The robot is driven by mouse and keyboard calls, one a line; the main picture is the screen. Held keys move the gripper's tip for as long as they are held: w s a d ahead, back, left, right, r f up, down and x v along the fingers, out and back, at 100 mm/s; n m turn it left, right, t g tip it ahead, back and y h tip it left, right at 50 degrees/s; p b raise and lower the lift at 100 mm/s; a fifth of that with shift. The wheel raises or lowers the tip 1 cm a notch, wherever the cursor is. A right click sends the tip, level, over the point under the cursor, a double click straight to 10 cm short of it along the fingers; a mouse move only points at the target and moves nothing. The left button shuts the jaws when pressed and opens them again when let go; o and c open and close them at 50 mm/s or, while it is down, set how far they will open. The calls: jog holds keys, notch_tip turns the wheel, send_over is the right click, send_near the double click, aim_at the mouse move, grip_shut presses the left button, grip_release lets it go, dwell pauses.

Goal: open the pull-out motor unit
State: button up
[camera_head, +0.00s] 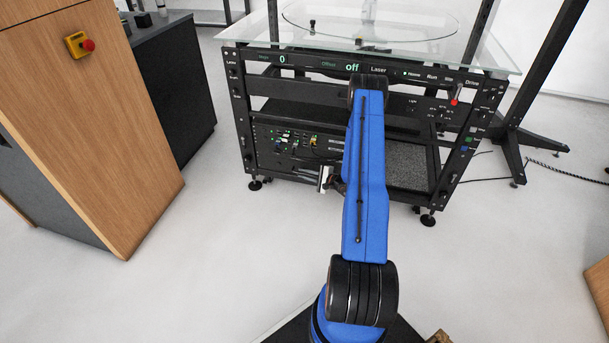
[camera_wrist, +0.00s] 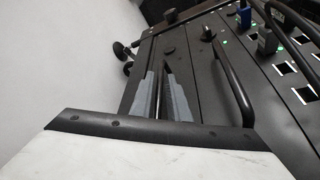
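The turntable rack (camera_head: 258,150) stands ahead, with a black front panel carrying connectors at its lower left. I take this panel to be the motor unit's front; it also fills the right of the wrist view (camera_wrist: 205,75). A dark curved bar handle (camera_wrist: 238,92) is on the panel in the wrist view. My gripper (camera_head: 326,178) is in front of the panel's lower right, partly beside my blue arm. In the wrist view its two grey fingers (camera_wrist: 165,76) are apart, left of the handle, with nothing visibly held between them. The handle is not clear in the head view.
A glass top (camera_head: 310,58) overhangs the rack. A grey perforated shelf (camera_head: 408,165) lies right of the panel. A wooden cabinet (camera_head: 95,110) with a red-and-yellow button (camera_head: 80,44) stands left. Cables (camera_head: 565,167) lie at the right. The floor before the rack is clear.

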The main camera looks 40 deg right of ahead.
grip_shut()
dwell(1.3)
